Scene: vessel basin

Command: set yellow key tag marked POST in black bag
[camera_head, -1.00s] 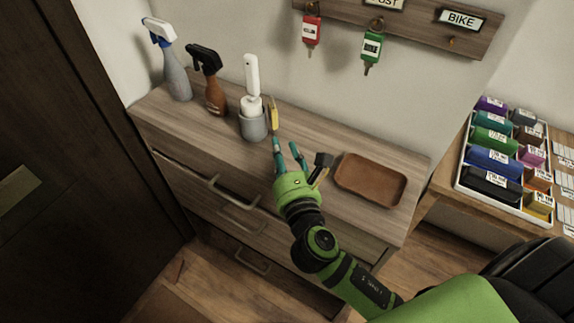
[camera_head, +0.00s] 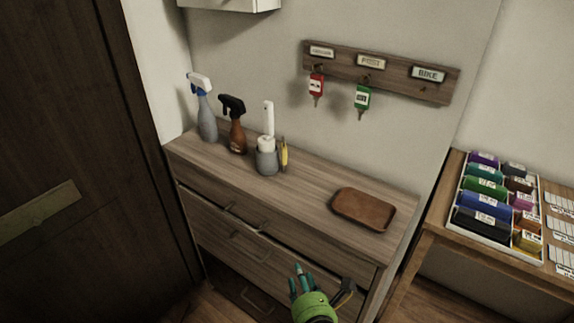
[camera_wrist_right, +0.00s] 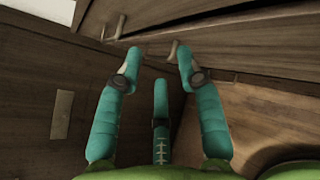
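A thin yellow object (camera_head: 284,155) stands on the dresser against the right side of the grey brush holder (camera_head: 267,161). It may be the yellow key tag, but no lettering on it is legible. My right gripper (camera_head: 300,274) is low in front of the dresser, below its top and well away from the yellow object. In the right wrist view its three teal fingers (camera_wrist_right: 157,75) are spread, with nothing between them. I cannot make out a black bag in the current views. My left gripper is out of view.
A spray bottle (camera_head: 207,118), a brown bottle (camera_head: 234,126) and a brown tray (camera_head: 363,210) are on the dresser (camera_head: 310,191). Red (camera_head: 317,86) and green (camera_head: 362,98) tags hang on the wall rack (camera_head: 393,80); its BIKE hook is bare. A crate of colored items (camera_head: 537,190) sits right.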

